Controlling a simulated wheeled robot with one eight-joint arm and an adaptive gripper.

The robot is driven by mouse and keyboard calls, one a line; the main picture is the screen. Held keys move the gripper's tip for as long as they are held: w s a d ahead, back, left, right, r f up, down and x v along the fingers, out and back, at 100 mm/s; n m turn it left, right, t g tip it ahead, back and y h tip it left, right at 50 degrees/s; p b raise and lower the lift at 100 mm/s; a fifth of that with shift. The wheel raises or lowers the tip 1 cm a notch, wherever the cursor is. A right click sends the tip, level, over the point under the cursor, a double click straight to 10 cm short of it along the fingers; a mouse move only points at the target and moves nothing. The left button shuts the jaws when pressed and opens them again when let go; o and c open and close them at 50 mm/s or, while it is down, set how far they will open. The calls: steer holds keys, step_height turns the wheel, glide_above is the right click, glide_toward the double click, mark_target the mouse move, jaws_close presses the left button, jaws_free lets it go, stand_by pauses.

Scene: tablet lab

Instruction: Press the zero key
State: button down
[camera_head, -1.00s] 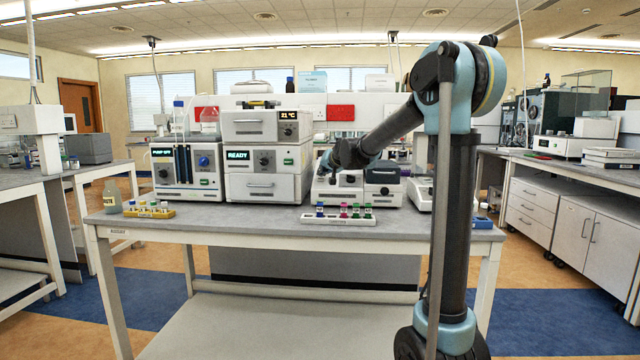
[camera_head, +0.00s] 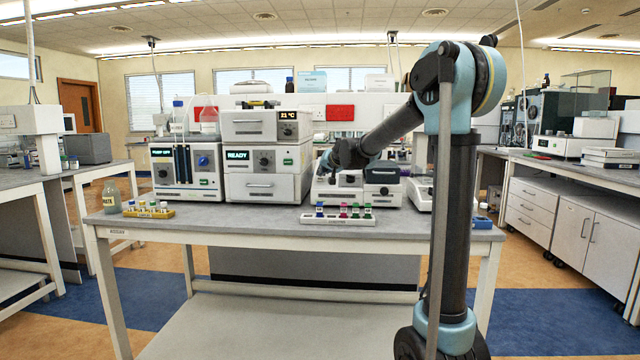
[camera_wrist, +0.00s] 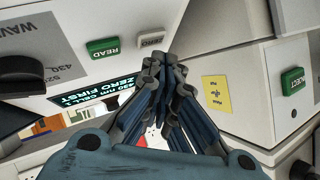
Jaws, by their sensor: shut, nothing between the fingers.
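The zero key (camera_wrist: 151,40) is a small pale key marked ZERO on a light grey instrument panel in the wrist view. It sits beside the green READ key (camera_wrist: 103,47). A dark display (camera_wrist: 112,92) on the same instrument shows green text ending in ZERO FIRST. My gripper (camera_wrist: 165,60) is shut and empty, its dark fingertips just below and right of the zero key in the picture. I cannot tell whether they touch it. In the head view my gripper (camera_head: 330,162) is at the white instrument on the bench, where the keys are too small to make out.
A second instrument with a green INJECT key (camera_wrist: 292,80) and a yellow label (camera_wrist: 216,94) stands close right in the wrist view. In the head view, a rack of coloured vials (camera_head: 338,216) lies on the bench (camera_head: 250,222) in front. Stacked instruments (camera_head: 265,155) stand left.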

steer(key=shift+w+f, duration=0.25)
steer(key=shift+f, duration=0.4)
stand_by(0.9)
stand_by(0.4)
steer(key=shift+s+r, duration=0.3)
steer(key=shift+r, duration=0.4)
steer(key=shift+s+r, duration=0.35)
steer(key=shift+r, duration=0.4)
steer(key=shift+s+r, duration=0.3)
steer(key=shift+r, duration=0.5)
steer(key=shift+s+r, duration=0.35)
steer(key=shift+r, duration=0.4)
